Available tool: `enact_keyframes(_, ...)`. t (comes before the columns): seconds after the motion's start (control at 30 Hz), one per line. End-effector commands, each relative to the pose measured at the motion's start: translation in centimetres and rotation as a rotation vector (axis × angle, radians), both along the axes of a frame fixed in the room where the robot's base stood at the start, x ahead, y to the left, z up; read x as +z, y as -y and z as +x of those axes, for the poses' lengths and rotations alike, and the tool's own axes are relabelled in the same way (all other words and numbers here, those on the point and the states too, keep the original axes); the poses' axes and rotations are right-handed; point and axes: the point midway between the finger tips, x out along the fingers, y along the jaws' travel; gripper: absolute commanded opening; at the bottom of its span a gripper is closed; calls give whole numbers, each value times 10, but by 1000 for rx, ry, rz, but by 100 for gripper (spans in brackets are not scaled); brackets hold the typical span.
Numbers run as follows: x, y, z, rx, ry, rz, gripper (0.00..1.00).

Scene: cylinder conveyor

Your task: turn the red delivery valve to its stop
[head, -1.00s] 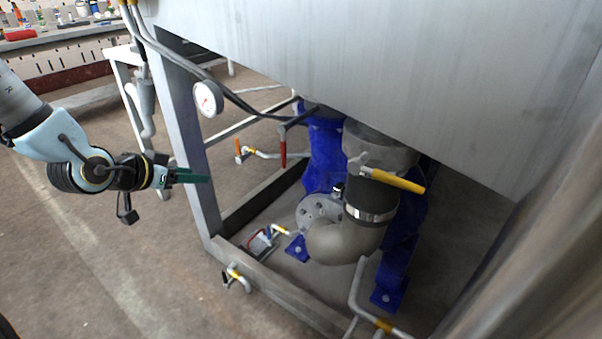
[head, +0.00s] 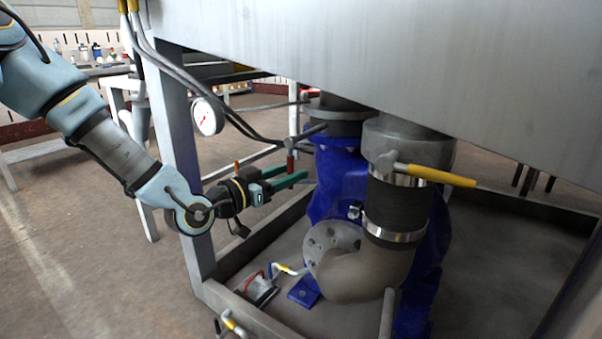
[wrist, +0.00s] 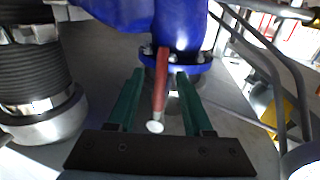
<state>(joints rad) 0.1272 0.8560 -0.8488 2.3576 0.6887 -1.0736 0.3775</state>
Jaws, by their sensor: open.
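The red delivery valve handle (head: 290,163) hangs below a grey valve stem beside the blue pump housing, inside the frame. In the wrist view the red handle (wrist: 161,80) lies between the two green fingers, its pale rounded end towards the palm. I see a gap on each side of it and no clear contact. My gripper (head: 298,178) is open, reaching in from the left. Its green fingers hide the handle's lower part in the head view. The open fingers also show in the wrist view (wrist: 160,74).
A grey frame leg (head: 178,150) and a pressure gauge (head: 207,117) with dark hoses stand close to my arm. A yellow-handled valve (head: 440,177) sits to the right above a ribbed hose (head: 392,208). A large grey tank (head: 400,70) overhangs the space.

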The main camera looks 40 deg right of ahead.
Motion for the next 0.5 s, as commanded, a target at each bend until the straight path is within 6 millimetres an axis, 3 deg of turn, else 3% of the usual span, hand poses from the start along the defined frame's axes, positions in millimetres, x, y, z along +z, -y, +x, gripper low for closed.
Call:
enact_keyframes(0.2, -1, 29, 1, -1, 1, 0, 51)
enact_keyframes(0.5, 0, 38, 2, 1, -1, 1, 51)
